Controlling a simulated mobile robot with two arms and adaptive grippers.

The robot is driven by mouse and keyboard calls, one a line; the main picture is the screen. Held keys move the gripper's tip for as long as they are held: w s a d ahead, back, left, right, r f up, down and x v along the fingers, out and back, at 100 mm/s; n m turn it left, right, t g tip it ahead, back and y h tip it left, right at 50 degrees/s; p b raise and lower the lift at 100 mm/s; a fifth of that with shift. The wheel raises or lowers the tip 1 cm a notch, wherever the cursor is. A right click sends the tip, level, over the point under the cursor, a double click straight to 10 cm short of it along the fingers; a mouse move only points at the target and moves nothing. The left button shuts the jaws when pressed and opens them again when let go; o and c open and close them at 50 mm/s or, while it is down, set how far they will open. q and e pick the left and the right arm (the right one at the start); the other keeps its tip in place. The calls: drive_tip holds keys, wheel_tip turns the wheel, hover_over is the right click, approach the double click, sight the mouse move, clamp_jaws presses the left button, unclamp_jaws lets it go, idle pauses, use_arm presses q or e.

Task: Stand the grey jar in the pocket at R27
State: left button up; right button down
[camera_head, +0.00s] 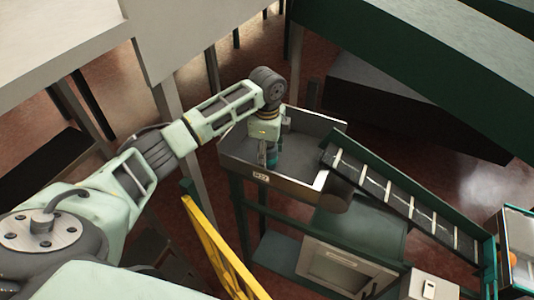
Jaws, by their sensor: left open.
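My left gripper (267,153) points down into a dark metal tray (312,171) near the middle of the view. Its jaws are open, close above the tray floor. A small teal part shows at the fingertips; I cannot tell whether it belongs to the gripper or to something behind it. A pale label (261,177) is on the tray's front wall, with lettering too small to read surely. I cannot make out the grey jar; the gripper and wrist hide part of the tray. My right gripper is not in view.
A green-sided conveyor with cross slats (403,202) slopes from the tray's right end down to a bin holding orange fruit (512,258). A yellow rail (222,250) stands at front. A large green beam (420,70) crosses the upper right. Red-brown floor lies behind.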

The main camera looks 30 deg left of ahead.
use_arm(q)
wheel_tip(320, 180, up, 11)
drive_tip(key=b, duration=0.3)
drive_tip(key=shift+b, duration=0.3)
drive_tip(key=shift+r, duration=0.5)
